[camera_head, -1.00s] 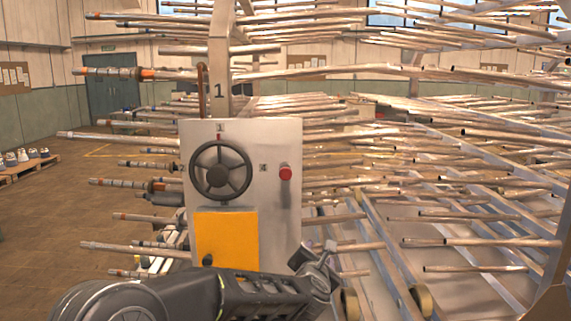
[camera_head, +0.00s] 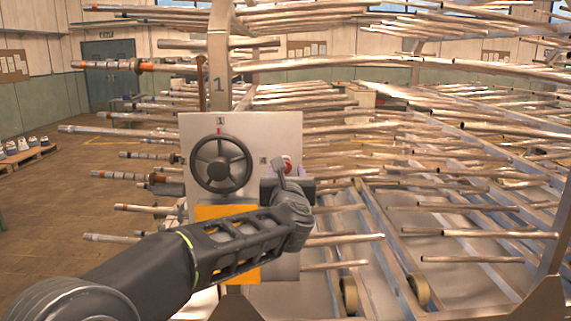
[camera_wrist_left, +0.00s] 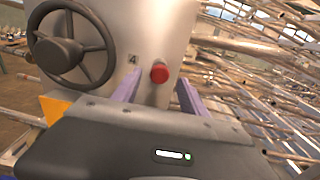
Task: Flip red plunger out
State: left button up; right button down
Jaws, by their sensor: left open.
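The red plunger (camera_head: 287,164) is a small round red knob on the right side of the grey panel (camera_head: 262,135). In the head view my left gripper (camera_head: 285,175) is in front of the panel, just below the plunger and partly covering it. In the left wrist view the red plunger (camera_wrist_left: 159,72) shows between the two purple fingers of my left gripper (camera_wrist_left: 155,92), beyond their tips. The fingers are open and hold nothing; a gap to the knob seems to remain, but its depth is hard to judge. My right gripper is in neither view.
A dark handwheel (camera_head: 221,163) is on the panel left of the plunger, and an orange plate (camera_head: 213,212) lies below it, partly behind my arm. Many metal tubes stick out behind and to the right. Open floor (camera_head: 60,210) is at the left.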

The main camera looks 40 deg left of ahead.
pick_arm(q)
jog(key=p+x, duration=0.1)
jog(key=x, duration=0.4)
jog(key=shift+w+p, duration=0.1)
jog(key=shift+p, duration=0.25)
grip_shut()
dwell(1.1)
